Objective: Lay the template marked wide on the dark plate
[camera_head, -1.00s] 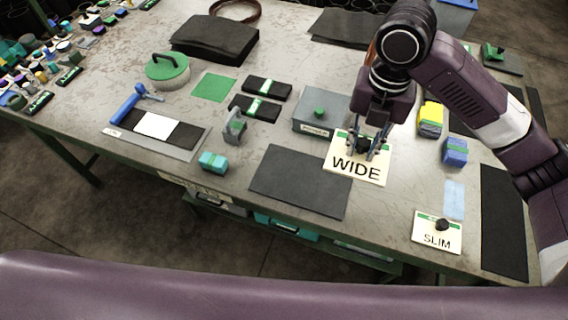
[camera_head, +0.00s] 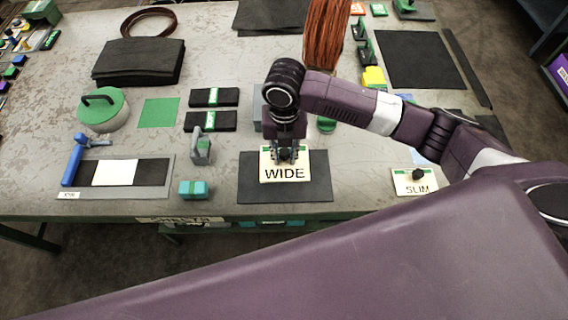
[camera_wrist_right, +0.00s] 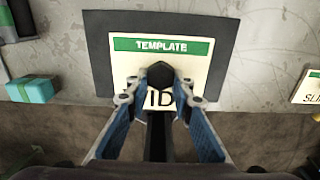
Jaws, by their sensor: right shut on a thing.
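My right gripper (camera_head: 287,152) is shut on the template's dark knob. In the right wrist view the fingers (camera_wrist_right: 158,92) close around the black knob (camera_wrist_right: 159,75), and the template (camera_wrist_right: 140,62) shows the dark plate (camera_wrist_right: 97,45) around it. I cannot tell whether the template touches the plate. My left gripper is not in view.
The SLIM template (camera_head: 408,186) lies to the right of the plate. A teal block (camera_head: 193,189) and a grey clamp-like tool (camera_head: 200,150) stand to the left. A board with a blue-handled tool (camera_head: 72,165) lies farther left. Black cloths (camera_head: 140,62) lie at the back left.

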